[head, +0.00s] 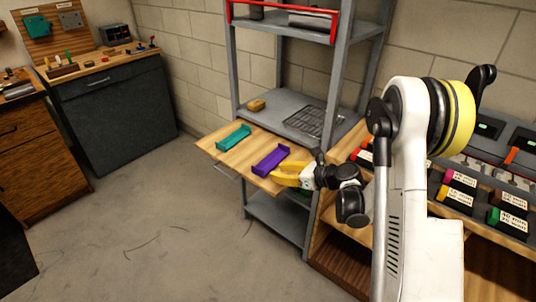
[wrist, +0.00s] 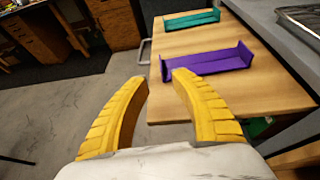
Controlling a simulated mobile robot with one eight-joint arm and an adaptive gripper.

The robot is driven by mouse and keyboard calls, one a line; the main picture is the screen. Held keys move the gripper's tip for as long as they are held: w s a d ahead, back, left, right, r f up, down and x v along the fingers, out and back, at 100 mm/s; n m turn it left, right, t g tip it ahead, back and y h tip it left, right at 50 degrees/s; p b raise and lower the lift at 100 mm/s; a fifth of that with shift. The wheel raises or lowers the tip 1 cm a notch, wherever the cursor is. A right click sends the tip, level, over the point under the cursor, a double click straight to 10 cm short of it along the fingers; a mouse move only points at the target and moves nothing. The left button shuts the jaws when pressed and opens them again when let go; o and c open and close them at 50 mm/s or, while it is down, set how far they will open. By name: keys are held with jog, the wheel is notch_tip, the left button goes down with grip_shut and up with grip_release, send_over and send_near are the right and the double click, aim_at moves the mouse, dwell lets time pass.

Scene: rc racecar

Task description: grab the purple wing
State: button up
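The purple wing (head: 271,160) lies on a wooden board that juts out from the grey shelf unit. It is a long tray-like piece with raised ends, and it also shows in the wrist view (wrist: 206,63). My gripper (head: 277,175) is beside the board's near edge, close to the wing's near right side. In the wrist view my gripper (wrist: 160,80) has its two yellow fingers spread, with nothing between them. The right finger's tip overlaps the wing's left end in that view; I cannot tell whether they touch.
A teal wing (head: 234,137) lies farther back on the wooden board (head: 215,149), parallel to the purple one. The shelf unit (head: 309,215) has upright posts close to my arm. A workbench (head: 480,212) with several small boxes stands at right. The floor at left is open.

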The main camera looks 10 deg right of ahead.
aim_at(257, 168)
jog(key=b+x, duration=0.1)
jog(key=x, duration=0.3)
jog(key=shift+w+a+f+b, duration=0.2)
jog(key=shift+a+b, duration=0.05)
jog(key=shift+b, duration=0.05)
jog(key=b+x, duration=0.2)
jog(key=x, duration=0.4)
jog(key=shift+w+d+r+b, duration=0.1)
jog(key=shift+r+b, duration=0.1)
jog(key=shift+b, duration=0.2)
jog(key=shift+r, duration=0.1)
grip_shut()
